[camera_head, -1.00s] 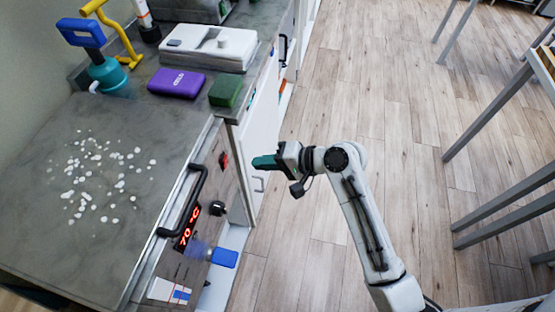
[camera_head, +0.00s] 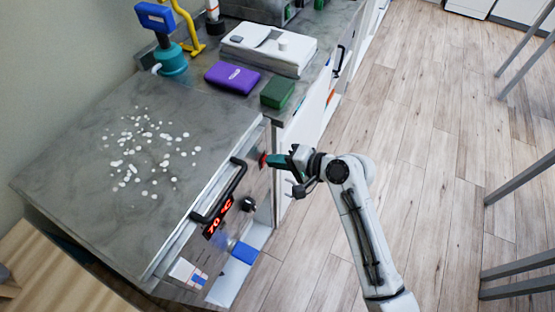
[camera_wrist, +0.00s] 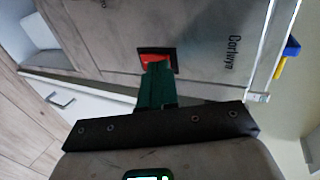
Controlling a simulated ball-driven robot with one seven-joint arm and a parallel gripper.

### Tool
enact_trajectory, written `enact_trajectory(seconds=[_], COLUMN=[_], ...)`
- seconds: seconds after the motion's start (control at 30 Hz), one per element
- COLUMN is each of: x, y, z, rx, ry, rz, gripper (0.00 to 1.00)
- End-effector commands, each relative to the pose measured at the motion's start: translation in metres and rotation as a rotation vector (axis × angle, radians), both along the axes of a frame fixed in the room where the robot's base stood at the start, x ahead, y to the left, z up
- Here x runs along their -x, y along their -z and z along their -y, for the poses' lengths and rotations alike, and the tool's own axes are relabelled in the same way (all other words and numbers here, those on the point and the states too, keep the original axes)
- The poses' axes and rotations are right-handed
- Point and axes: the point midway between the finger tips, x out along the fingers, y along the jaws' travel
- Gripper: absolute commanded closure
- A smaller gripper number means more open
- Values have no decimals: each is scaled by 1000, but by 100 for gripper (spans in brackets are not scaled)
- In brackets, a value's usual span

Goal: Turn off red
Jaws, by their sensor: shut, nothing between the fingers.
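The red switch (camera_head: 263,160) sits on the front panel of the counter unit, near the top of the panel. In the wrist view the red switch (camera_wrist: 155,59) shows in a dark square frame, partly covered by my fingers. My gripper (camera_head: 270,160) is shut and empty, with its green fingertips at the switch. In the wrist view the shut green fingers (camera_wrist: 155,85) reach up to the lower part of the switch. They look to be touching it or very close; I cannot tell which.
A blue object (camera_head: 244,253) sticks out lower down. A purple box (camera_head: 233,77) and a green block (camera_head: 277,92) stand on the counter.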

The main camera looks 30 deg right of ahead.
Motion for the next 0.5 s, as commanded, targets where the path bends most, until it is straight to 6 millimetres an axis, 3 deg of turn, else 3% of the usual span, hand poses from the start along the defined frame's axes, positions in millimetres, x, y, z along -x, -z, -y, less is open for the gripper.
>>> enact_trajectory(seconds=[0.1, 0.17, 0.5], x=[-4, -3, -3], y=[-9, -2, -7], z=[-3, -2, -2], rx=[18, 16, 16], ry=[-1, 0, 0], rz=[-25, -23, -22], gripper=[100, 100, 100])
